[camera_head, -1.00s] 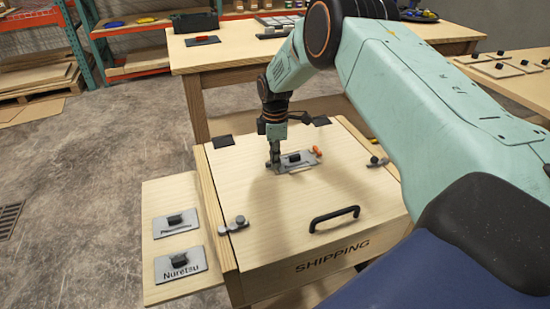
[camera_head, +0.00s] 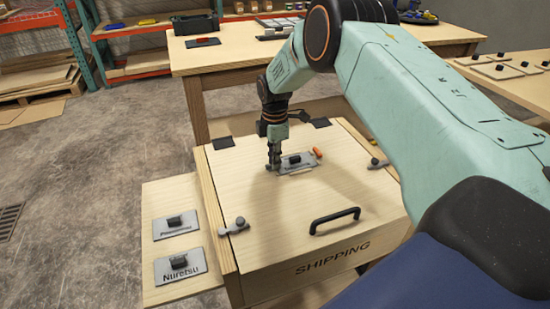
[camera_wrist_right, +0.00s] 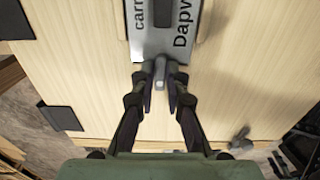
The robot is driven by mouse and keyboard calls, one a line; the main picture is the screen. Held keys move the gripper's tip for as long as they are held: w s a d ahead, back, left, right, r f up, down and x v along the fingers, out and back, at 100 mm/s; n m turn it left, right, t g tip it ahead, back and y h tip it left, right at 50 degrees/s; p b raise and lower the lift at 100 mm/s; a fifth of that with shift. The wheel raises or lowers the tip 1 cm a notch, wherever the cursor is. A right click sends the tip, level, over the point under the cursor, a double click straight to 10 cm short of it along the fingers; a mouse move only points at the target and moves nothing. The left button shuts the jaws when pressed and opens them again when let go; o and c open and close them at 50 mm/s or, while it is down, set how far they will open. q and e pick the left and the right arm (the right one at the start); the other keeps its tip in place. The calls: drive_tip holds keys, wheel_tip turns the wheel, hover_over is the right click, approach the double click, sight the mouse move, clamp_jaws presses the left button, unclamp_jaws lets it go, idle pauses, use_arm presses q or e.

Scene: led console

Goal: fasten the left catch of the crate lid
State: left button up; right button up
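The wooden crate (camera_head: 290,283), marked SHIPPING, has its pale lid (camera_head: 265,205) lying shut. The left catch (camera_head: 236,226), a small grey bar with a round knob, sits at the lid's left front edge, near the seam with the side rail. A similar right catch (camera_head: 378,163) is at the lid's right edge. My right gripper (camera_head: 274,165) points down at the left end of a grey plate on the lid, well behind the left catch. In the wrist view its fingers (camera_wrist_right: 160,77) are apart, with a small grey post between them. My left gripper is out of view.
The grey label plate (camera_head: 297,163) has a black knob, with an orange piece (camera_head: 317,152) beside it. A black handle (camera_head: 334,218) stands on the lid's front. A side board (camera_head: 165,285) holds two nameplates. A workbench (camera_head: 225,58) stands behind.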

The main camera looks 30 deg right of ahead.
drive_tip(key=o, duration=0.4)
drive_tip(key=shift+a, duration=0.1)
wheel_tip(320, 180, up, 12)
idle(0.5)
idle(0.4)
